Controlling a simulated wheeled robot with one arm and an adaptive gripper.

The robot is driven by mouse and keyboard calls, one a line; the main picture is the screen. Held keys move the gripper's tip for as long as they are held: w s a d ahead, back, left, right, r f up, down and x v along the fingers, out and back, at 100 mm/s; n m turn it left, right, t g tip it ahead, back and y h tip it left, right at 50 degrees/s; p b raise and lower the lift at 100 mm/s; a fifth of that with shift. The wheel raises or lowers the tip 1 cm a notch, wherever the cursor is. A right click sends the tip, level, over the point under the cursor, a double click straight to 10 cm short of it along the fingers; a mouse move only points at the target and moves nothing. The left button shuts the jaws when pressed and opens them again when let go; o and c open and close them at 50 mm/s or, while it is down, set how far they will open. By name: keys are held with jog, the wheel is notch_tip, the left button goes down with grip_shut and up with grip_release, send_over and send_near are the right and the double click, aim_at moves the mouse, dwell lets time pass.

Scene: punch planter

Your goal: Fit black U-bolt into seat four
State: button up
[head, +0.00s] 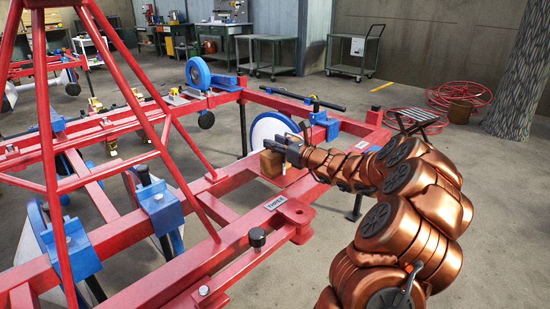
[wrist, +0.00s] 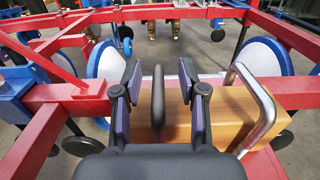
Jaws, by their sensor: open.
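My gripper (wrist: 159,78) is open in the wrist view, with one finger on each side of a dark upright bar that looks like the black U-bolt (wrist: 157,100). Gaps show between this bar and both fingers. The bar stands at a wooden block (wrist: 222,118); its lower end is hidden. A silver U-bolt (wrist: 262,100) stands at the right part of the same block. In the head view my gripper (head: 287,146) is just above the wooden block (head: 271,165), and the U-bolts cannot be made out. A plate on the red frame (head: 130,246) reads THREE (head: 277,202); no seat four label is readable.
Blue-rimmed white discs (wrist: 104,64) (wrist: 261,60) flank the block. Blue brackets (head: 161,207), a black-knobbed pin (head: 257,238) and slanted red tubes (head: 182,176) crowd the frame. Open concrete floor lies at the right, with red hoses (head: 459,94) farther back.

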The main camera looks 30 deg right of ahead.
jog(key=shift+w+a, duration=0.2)
jog(key=shift+w, duration=0.2)
grip_shut()
